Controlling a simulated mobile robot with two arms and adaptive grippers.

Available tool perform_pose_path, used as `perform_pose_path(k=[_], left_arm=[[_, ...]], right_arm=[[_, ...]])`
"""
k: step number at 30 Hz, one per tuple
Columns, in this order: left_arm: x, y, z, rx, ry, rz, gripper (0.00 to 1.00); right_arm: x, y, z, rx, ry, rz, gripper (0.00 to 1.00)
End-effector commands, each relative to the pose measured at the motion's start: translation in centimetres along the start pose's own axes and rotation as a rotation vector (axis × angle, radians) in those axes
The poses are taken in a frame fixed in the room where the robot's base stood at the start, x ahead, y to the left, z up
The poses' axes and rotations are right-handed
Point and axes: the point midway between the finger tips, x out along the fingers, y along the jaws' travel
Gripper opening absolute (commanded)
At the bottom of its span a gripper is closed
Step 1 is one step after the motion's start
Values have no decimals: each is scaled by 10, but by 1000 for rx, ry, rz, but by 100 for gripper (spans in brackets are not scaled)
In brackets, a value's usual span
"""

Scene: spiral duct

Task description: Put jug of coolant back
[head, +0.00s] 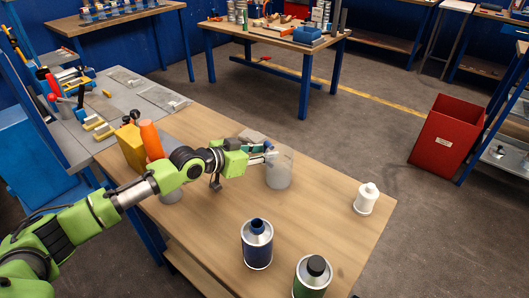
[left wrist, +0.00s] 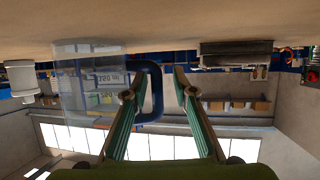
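The jug of coolant (head: 281,170) is a clear, translucent jug standing upright on the wooden table. In the left wrist view the jug (left wrist: 85,90) appears upside down, with printed volume marks and a dark blue handle (left wrist: 157,92). My left gripper (head: 266,153) is at the jug's left side in the head view. In the left wrist view its fingers (left wrist: 161,72) are apart, with part of the handle between them and a gap beside it. I cannot tell whether a finger touches the handle. My right gripper is not in view.
On the wooden table (head: 215,215) stand a blue can (head: 257,247), a green can (head: 312,277), a white bottle (head: 366,198), an orange bottle (head: 151,140) and a yellow object (head: 131,147). A red bin (head: 447,135) stands on the floor to the right. The table's middle is fairly clear.

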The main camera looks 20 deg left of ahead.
Motion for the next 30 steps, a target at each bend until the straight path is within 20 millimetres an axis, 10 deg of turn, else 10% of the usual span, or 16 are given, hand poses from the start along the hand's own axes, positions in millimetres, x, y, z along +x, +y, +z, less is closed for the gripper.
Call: perform_pose_path(k=[30], left_arm=[[-121,0,-3,1,0,0,26]], right_arm=[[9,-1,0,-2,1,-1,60]])
